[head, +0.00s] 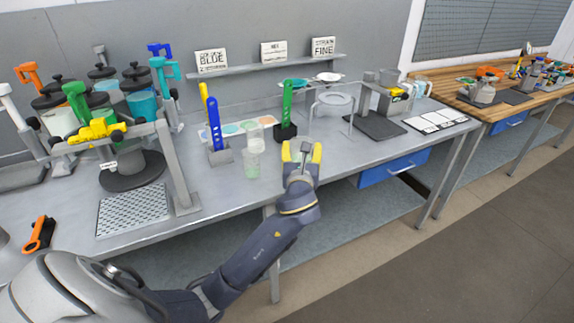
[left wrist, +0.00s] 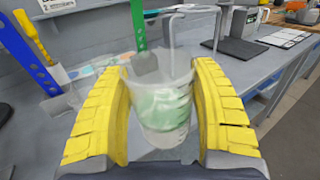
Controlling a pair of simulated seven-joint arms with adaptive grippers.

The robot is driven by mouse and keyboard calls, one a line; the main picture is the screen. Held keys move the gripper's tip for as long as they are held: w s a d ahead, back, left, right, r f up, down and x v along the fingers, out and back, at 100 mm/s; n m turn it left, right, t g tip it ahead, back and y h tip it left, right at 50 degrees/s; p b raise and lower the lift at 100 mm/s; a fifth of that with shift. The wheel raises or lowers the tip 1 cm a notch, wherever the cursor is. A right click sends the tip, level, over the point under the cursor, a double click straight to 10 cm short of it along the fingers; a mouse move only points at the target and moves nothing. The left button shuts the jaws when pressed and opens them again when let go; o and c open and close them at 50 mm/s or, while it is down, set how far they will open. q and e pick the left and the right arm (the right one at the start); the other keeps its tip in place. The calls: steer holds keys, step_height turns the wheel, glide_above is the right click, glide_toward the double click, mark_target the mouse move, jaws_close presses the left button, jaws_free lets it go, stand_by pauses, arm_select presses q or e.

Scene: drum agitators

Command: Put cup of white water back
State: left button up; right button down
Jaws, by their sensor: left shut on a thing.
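My left gripper (head: 302,150) is over the front part of the grey bench, in front of the green upright holder (head: 287,108). In the left wrist view, its yellow fingers (left wrist: 160,105) are on both sides of a clear cup (left wrist: 163,108) and are shut on it. The cup looks upright, with a pale, whitish-green content; the picture is blurred there. In the head view the fingers mostly hide this cup. Two other clear cups (head: 252,164) (head: 255,140) show left of the gripper, one behind the other. My right gripper is not in view.
A blue upright holder (head: 214,130) stands left of the cups. Coloured discs (head: 232,129) lie behind them. A wire stand (head: 335,104) and a grey device (head: 378,100) are to the right. Lidded jars (head: 140,100) and a clamp frame crowd the left. Bench front right is clear.

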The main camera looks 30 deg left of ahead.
arm_select(q)
steer(key=w+a+r+n+g+y, duration=0.4)
steer(key=w+a+r+y, duration=0.1)
steer(key=w+a+r, duration=0.65)
steer(key=f, duration=1.3)
steer(key=a+f, duration=0.1)
steer(key=f, duration=0.6)
steer(key=shift+s+f, duration=0.1)
steer(key=shift+f, duration=0.05)
steer(key=shift+f, duration=0.15)
steer(key=o, duration=1.5)
steer(key=shift+c, duration=0.2)
steer(key=shift+s+d, duration=0.1)
steer(key=shift+d, duration=0.15)
steer(key=v, duration=1.1)
steer(key=shift+s+d, duration=0.15)
steer(key=shift+d, duration=0.05)
steer(key=shift+d, duration=0.1)
